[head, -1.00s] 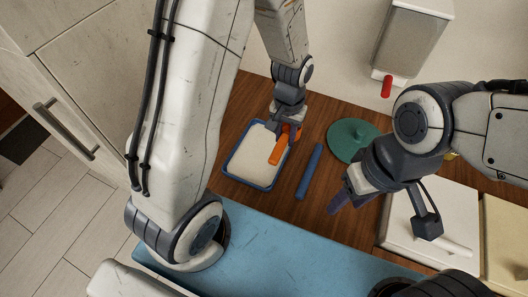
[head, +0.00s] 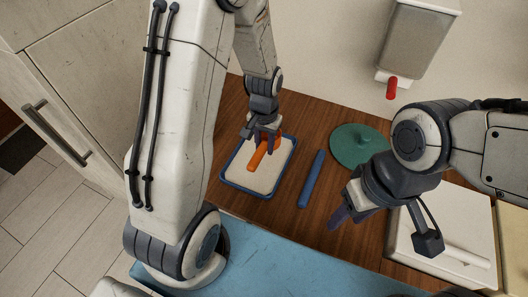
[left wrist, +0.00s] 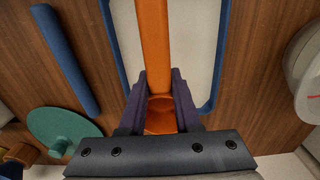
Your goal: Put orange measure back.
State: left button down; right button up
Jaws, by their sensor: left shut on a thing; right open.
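The orange measure (head: 257,156) is in my left gripper (head: 262,142), over the white-filled, blue-rimmed tray (head: 239,186). In the left wrist view, the gripper's purple fingers (left wrist: 158,100) are shut on the orange measure (left wrist: 153,45) near its cup end, and its long handle points away over the tray. Whether the measure touches the white contents, I cannot tell. My right gripper (head: 340,215) is open and empty, over the wooden counter to the right of the blue bar.
A blue bar (head: 311,179) lies on the wooden counter right of the tray. A green round lid (head: 357,146) lies behind it. A white box (head: 440,235) stands at the right. A dispenser with a red spout (head: 392,88) hangs on the wall.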

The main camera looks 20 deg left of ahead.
aim_at(264, 161)
pick_arm(q)
jog(key=shift+a+f, duration=0.1)
jog(key=shift+f, duration=2)
jog(key=shift+f, duration=0.25)
jog(key=c, duration=0.6)
grip_release()
jog(key=shift+r, duration=0.1)
jog(key=shift+r, duration=0.1)
